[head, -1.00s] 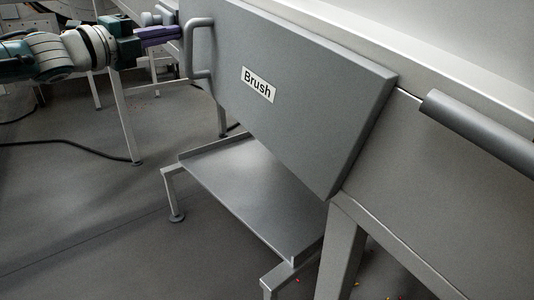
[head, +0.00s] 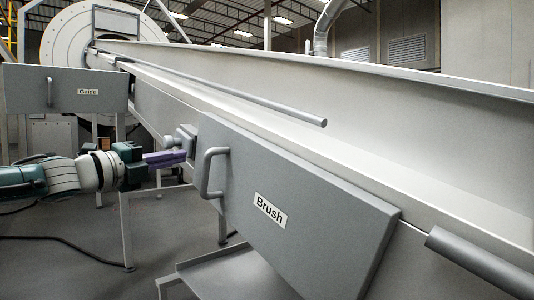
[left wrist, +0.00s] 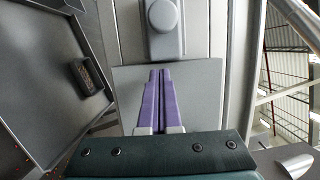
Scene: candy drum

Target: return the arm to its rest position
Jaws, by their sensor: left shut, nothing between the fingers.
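My left arm comes in from the left in the head view. My left gripper (head: 165,158) has purple fingers and is shut and empty. It points right, to the left of the handle (head: 210,172) of the grey panel labelled Brush (head: 290,200), apart from the handle in the picture. In the left wrist view the two purple fingers (left wrist: 158,98) lie side by side with nothing between them. They point toward a grey box with a round knob (left wrist: 164,18). My right gripper is not in view.
A long pale trough (head: 330,130) runs from the white drum (head: 70,45) to the right. A panel labelled Guide (head: 65,88) hangs at the left. A grey tray (head: 225,275) sits below the Brush panel. Grey bars (head: 480,262) jut along the trough. Open floor lies at lower left.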

